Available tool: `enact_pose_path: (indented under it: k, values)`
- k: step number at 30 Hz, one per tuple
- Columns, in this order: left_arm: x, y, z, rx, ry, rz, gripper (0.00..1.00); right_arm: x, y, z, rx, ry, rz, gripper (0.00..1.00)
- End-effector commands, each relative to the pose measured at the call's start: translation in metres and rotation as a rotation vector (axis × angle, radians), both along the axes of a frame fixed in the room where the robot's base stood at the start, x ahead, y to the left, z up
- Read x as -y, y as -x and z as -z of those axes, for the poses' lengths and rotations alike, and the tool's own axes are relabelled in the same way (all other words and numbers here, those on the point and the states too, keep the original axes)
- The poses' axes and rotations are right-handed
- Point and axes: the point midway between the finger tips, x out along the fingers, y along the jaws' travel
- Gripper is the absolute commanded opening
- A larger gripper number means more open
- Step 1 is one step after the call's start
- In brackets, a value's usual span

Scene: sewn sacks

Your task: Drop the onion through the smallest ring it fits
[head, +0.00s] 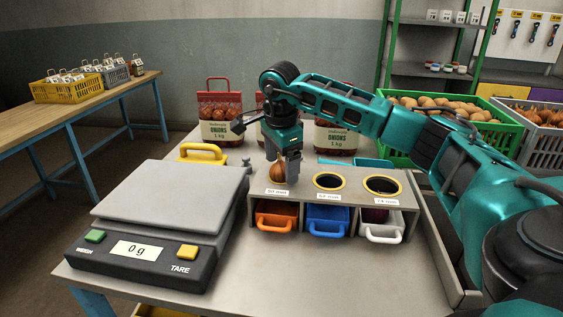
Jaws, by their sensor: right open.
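A brown onion (277,173) is at the leftmost ring of the grey sizing stand (337,207), whose label seems to read 50 mm. I cannot tell whether it rests on the rim or is partly through. The middle ring (328,181) and the right ring (382,185), with larger numbers on their labels, have yellow rims and are empty. My right gripper (285,163) points down just above and beside the onion, with its jaws open. The ring under the onion is mostly hidden. My left gripper is not in view.
Orange (274,222), blue (326,226) and white (382,232) bins sit under the rings; something dark purple lies in the white one. A scale (172,205) reading 0 g stands left. Onion sacks (219,120) stand behind; green (500,135) and grey crates are at the back right.

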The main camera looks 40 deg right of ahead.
Motion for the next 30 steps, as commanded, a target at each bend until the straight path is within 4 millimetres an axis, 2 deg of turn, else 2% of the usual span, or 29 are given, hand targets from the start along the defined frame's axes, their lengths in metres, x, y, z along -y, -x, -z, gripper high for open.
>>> enact_pose_path:
  k: [5,12,18,24,30]
  values:
    - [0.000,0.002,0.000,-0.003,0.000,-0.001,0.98,-0.003,0.002,-0.025,0.006,-0.001,-0.001,0.84]
    - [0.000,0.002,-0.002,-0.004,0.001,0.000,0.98,-0.011,0.008,-0.079,0.006,-0.001,-0.002,0.84]
    - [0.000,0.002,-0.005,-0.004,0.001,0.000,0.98,-0.014,0.012,-0.113,0.004,0.000,-0.001,0.84]
    - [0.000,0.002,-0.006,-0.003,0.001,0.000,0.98,-0.016,0.014,-0.125,0.002,-0.001,0.000,0.84]
    - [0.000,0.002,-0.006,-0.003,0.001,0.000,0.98,-0.016,0.015,-0.126,0.001,-0.001,0.000,0.84]
